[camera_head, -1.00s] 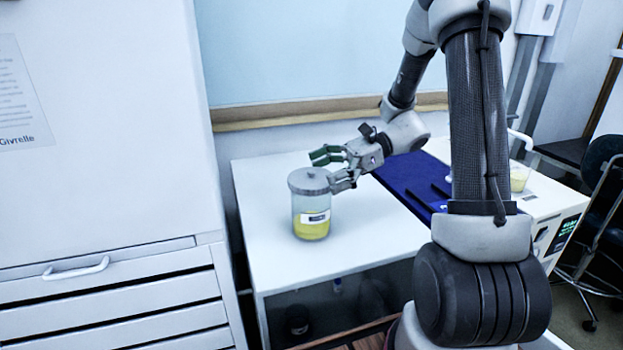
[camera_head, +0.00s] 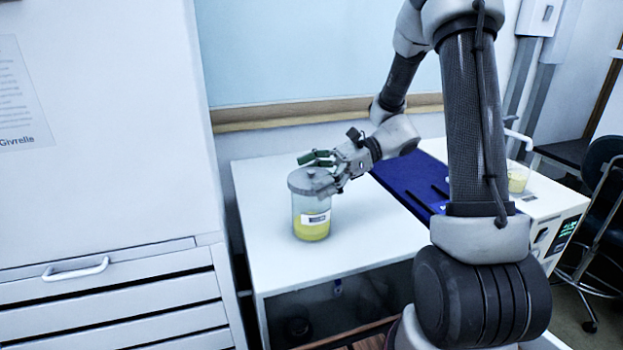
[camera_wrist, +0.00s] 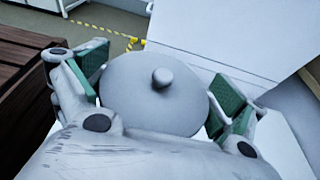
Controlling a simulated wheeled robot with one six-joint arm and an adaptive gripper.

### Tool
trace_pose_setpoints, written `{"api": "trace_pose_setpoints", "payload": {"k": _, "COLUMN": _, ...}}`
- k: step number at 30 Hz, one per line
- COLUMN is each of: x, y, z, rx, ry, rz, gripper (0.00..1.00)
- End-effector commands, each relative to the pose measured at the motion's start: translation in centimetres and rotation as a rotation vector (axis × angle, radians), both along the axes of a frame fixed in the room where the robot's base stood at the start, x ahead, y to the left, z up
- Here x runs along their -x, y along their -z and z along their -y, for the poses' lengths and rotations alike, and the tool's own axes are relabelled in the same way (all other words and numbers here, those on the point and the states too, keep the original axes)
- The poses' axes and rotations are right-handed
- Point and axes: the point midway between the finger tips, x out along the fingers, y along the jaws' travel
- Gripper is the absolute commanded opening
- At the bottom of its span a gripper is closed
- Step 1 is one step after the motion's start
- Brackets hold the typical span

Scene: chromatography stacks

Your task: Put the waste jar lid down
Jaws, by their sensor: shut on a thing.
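The waste jar (camera_head: 311,222) is clear, with yellow liquid in its lower part and a white label. It stands upright on the white bench. Its round grey lid (camera_head: 299,184) is at the top of the jar, with no clear gap between them. My gripper (camera_head: 316,172) reaches in from the right and is shut on the lid. In the wrist view the lid (camera_wrist: 140,100) and its small knob (camera_wrist: 162,77) lie between the green finger pads. The fingers partly hide the lid in the head view, and the jar body is hidden in the wrist view.
The white bench top (camera_head: 275,260) is clear in front of the jar. A dark blue mat (camera_head: 408,180) lies to the right, and a device with a beaker of yellow liquid (camera_head: 518,178) stands beyond it. A white drawer cabinet (camera_head: 110,290) stands at the left.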

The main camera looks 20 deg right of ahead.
Motion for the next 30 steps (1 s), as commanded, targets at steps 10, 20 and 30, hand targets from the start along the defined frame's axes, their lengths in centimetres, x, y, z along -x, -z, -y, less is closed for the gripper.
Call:
{"api": "trace_pose_setpoints", "payload": {"k": 10, "x": 0.0, "y": -6.6, "z": 0.0, "rx": 0.001, "ry": -0.001, "rz": 0.008, "gripper": 0.79}}
{"api": "trace_pose_setpoints", "payload": {"k": 20, "x": -0.8, "y": -9.5, "z": 0.0, "rx": 0.0, "ry": 0.011, "rz": 0.001, "gripper": 0.79}}
{"api": "trace_pose_setpoints", "payload": {"k": 30, "x": -12.2, "y": -8.1, "z": -0.4, "rx": 0.001, "ry": 0.635, "rz": -0.007, "gripper": 0.79}}
